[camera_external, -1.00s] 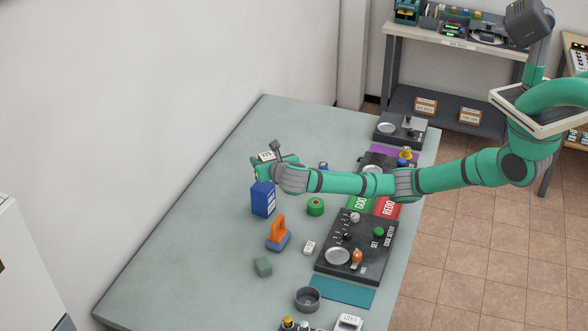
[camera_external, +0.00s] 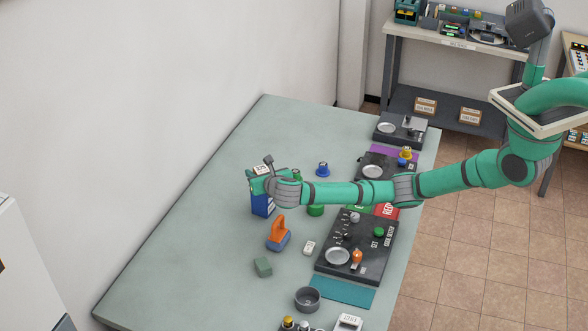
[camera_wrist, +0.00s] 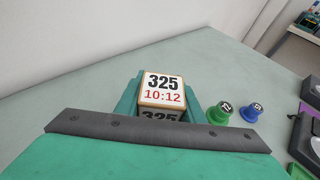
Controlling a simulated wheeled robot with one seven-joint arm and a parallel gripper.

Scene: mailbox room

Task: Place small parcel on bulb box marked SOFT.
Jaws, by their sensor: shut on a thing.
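My gripper (camera_external: 259,177) is shut on the small parcel (camera_external: 261,169), a small box with a white top. In the wrist view the parcel (camera_wrist: 162,90) sits between the green fingers of my gripper (camera_wrist: 163,100), its label reading 325 and 10:12. A blue box (camera_external: 262,207) with a white patch stands upright on the table directly below my gripper in the external view; it looks like the bulb box. Its top is hidden by my gripper and the word SOFT cannot be read. I cannot tell whether the parcel touches it. The blue box does not show in the wrist view.
An orange-handled blue tool (camera_external: 278,236), a green roll (camera_external: 315,210), a white block (camera_external: 309,248) and a grey-green block (camera_external: 263,267) lie near. A blue knob (camera_external: 322,169) stands behind my arm. Black panels (camera_external: 340,273) line the right side. The table's left part is clear.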

